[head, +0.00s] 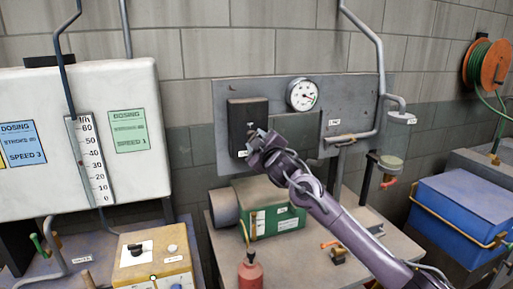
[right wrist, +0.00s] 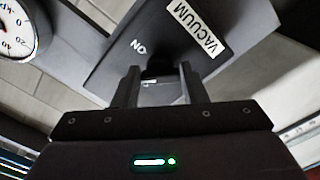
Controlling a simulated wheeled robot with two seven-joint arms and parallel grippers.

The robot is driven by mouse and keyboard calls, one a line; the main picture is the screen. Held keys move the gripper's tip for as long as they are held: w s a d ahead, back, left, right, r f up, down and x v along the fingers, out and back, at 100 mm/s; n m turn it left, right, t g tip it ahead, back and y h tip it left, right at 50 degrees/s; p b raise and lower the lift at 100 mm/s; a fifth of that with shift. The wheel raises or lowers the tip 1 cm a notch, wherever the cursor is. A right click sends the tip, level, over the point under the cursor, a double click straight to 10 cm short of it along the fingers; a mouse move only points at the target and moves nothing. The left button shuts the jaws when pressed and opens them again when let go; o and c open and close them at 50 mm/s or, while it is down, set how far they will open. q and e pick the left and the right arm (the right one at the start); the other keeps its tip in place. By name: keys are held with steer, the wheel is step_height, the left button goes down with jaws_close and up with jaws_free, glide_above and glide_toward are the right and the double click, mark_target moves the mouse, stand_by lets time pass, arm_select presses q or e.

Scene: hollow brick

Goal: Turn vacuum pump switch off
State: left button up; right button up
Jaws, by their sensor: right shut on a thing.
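The vacuum pump switch is a black box (head: 246,113) on the grey metal wall panel, left of the round gauge. In the right wrist view, the box face (right wrist: 113,63) fills the upper middle, with a white VACUUM label (right wrist: 193,25) and the word ON. My right gripper (head: 256,147) is at the lower part of the box in the head view. In the right wrist view its two fingers (right wrist: 160,72) are shut on the dark switch knob (right wrist: 158,66). The knob is mostly hidden, so its exact setting is unclear. My left gripper is not in view.
A round gauge (head: 302,94) is right of the box. Below are a green-fronted pump (head: 272,221) and a red bottle (head: 251,274). A white dosing tank (head: 135,85) stands left; a blue box (head: 468,210) stands right. A grey pipe (head: 381,75) runs down the panel's right side.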

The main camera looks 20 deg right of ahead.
steer(key=shift+n+b, duration=2.05)
steer(key=shift+n, duration=2.15)
steer(key=shift+r, duration=0.1)
steer(key=o, duration=1)
steer(key=s+b, duration=0.2)
steer(key=s, duration=0.5)
steer(key=shift+s+d+b, duration=0.15)
steer(key=shift+s+b, duration=0.2)
steer(key=shift+s, duration=0.05)
